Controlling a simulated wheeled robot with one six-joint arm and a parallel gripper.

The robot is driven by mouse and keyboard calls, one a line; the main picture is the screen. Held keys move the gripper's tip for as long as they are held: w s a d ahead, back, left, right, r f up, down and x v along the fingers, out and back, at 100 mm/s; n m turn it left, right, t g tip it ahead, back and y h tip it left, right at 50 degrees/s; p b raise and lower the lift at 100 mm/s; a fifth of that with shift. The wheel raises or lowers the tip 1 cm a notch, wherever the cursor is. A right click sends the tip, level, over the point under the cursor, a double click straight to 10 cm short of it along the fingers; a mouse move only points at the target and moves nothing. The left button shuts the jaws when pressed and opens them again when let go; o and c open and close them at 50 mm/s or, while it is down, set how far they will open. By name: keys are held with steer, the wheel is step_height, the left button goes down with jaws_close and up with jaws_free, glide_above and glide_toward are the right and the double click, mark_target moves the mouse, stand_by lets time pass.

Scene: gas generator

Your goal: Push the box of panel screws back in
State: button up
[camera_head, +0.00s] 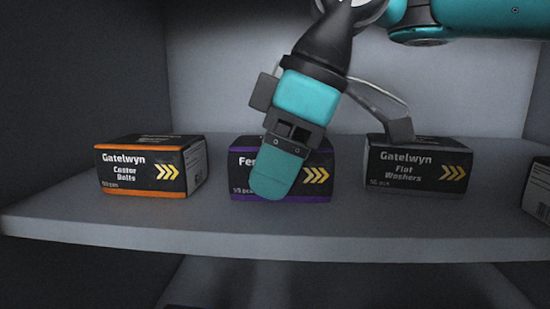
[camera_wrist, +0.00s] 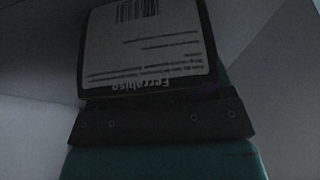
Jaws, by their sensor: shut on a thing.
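A dark box with purple edges (camera_head: 319,170) stands on the shelf in the middle of the head view. Its front shows "Fer", a piece count and yellow chevrons; its product name is hidden behind my gripper, so I cannot read "panel screws". My gripper (camera_head: 278,172) points down, with a teal finger in front of this box's face. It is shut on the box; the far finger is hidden. In the wrist view the box (camera_wrist: 150,45) shows a pale label with a barcode and "Ferrabisa" upside down, right beside the finger.
The orange-edged caster bolts box (camera_head: 140,172) stands to the left, and the grey-edged flat washers box (camera_head: 418,170) to the right. Part of another box (camera_head: 538,195) shows at the far right. The shelf's front edge (camera_head: 270,246) is clear.

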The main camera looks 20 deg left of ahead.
steer(key=o, duration=1.3)
steer(key=p+v, duration=0.5)
steer(key=v, duration=0.2)
steer(key=shift+r, duration=0.3)
steer(key=shift+d, duration=0.1)
steer(key=shift+f, duration=0.1)
